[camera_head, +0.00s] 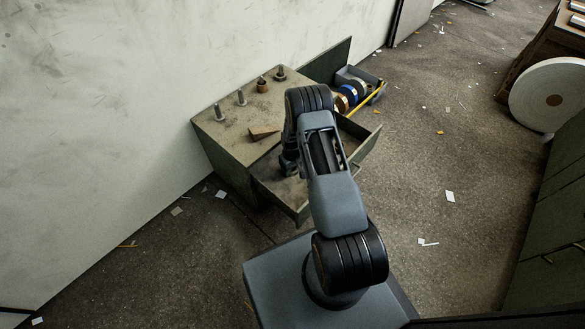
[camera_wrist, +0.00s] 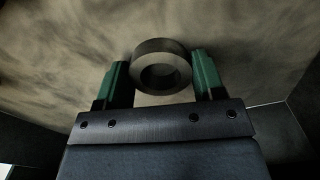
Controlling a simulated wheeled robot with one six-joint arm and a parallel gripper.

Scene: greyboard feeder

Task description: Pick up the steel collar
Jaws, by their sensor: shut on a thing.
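The steel collar (camera_wrist: 160,47) is a dark grey ring in the wrist view, its round hole facing my camera. My gripper (camera_wrist: 162,72) has its two green fingers on either side of the collar and is shut on it. A dusty tan surface lies behind the collar; I cannot tell if the collar touches it. In the head view my gripper (camera_head: 289,165) is low in the open front drawer (camera_head: 301,205) of the green cabinet (camera_head: 228,165), partly hidden by my arm. I cannot make out the collar there.
Several upright posts (camera_head: 242,97) stand on the cabinet top, one with a copper-coloured sleeve (camera_head: 262,85). A brown flat piece (camera_head: 264,131) lies near the drawer. Behind my arm, a bin (camera_head: 371,77) holds coloured rings. A large white roll (camera_head: 549,94) stands at right. Open floor lies between.

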